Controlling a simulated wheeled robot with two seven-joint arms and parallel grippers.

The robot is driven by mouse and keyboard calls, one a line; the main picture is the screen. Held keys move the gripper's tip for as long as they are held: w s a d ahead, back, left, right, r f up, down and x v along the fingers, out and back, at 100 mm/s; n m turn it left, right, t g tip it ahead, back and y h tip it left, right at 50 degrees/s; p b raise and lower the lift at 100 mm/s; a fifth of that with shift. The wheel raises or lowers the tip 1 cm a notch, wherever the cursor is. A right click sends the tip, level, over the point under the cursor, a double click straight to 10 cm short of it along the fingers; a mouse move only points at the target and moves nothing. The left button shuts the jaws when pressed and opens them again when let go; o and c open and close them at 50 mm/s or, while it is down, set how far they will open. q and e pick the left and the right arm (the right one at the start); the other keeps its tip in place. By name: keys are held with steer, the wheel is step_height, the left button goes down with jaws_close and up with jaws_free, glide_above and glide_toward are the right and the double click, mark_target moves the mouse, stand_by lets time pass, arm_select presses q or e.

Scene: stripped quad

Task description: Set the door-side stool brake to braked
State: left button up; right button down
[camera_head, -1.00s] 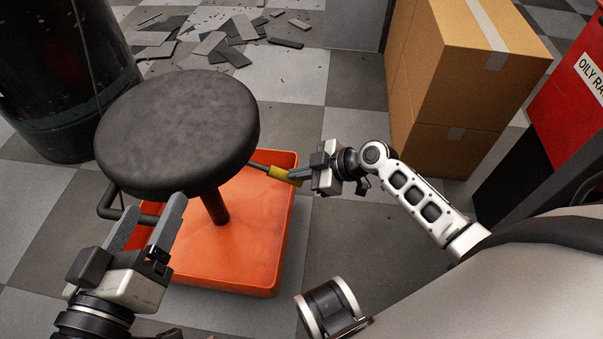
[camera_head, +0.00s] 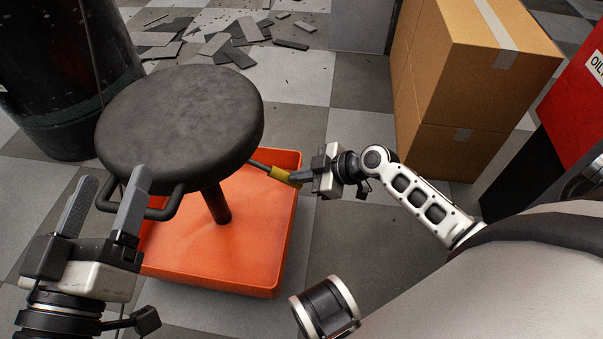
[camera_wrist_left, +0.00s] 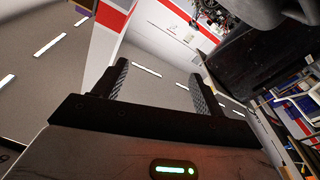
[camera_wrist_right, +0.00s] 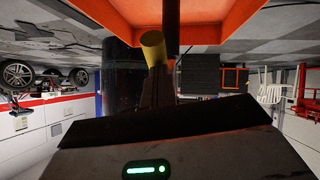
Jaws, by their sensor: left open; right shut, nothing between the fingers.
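The stool has a round black seat (camera_head: 180,125) over an orange square base (camera_head: 225,255). A brake lever with a yellow grip (camera_head: 284,176) sticks out to the right from under the seat; its grip also shows in the right wrist view (camera_wrist_right: 153,45). My right gripper (camera_head: 298,177) is shut and empty, its fingertips at the end of the yellow grip; whether they touch it I cannot tell. My left gripper (camera_head: 105,203) is open and empty, in front of the seat's left side by the black bar handle (camera_head: 163,212). The handle is partly hidden by a finger.
A dark drum (camera_head: 65,85) stands behind the stool at left. Cardboard boxes (camera_head: 470,70) and a red bin (camera_head: 578,100) stand at right. Broken tiles (camera_head: 225,45) litter the floor at the back. The floor between stool and boxes is clear.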

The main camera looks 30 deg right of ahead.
steer(key=shift+s+r+p, duration=0.4)
steer(key=shift+r+p, duration=0.2)
steer(key=shift+p, duration=0.15)
arm_select(q)
steer(key=f+g, duration=0.1)
steer(key=s+f+g+y+p, duration=0.1)
steer(key=f+n+p, duration=0.1)
steer(key=f, duration=0.1)
steer(key=shift+s+d+g, duration=0.35)
steer(key=shift+s+g, duration=0.05)
arm_select(e)
steer(key=s+d+f+v, duration=0.1)
steer(key=f+v, duration=0.1)
steer(key=v, duration=1)
steer(key=shift+f, duration=0.2)
steer(key=shift+w+d, duration=0.1)
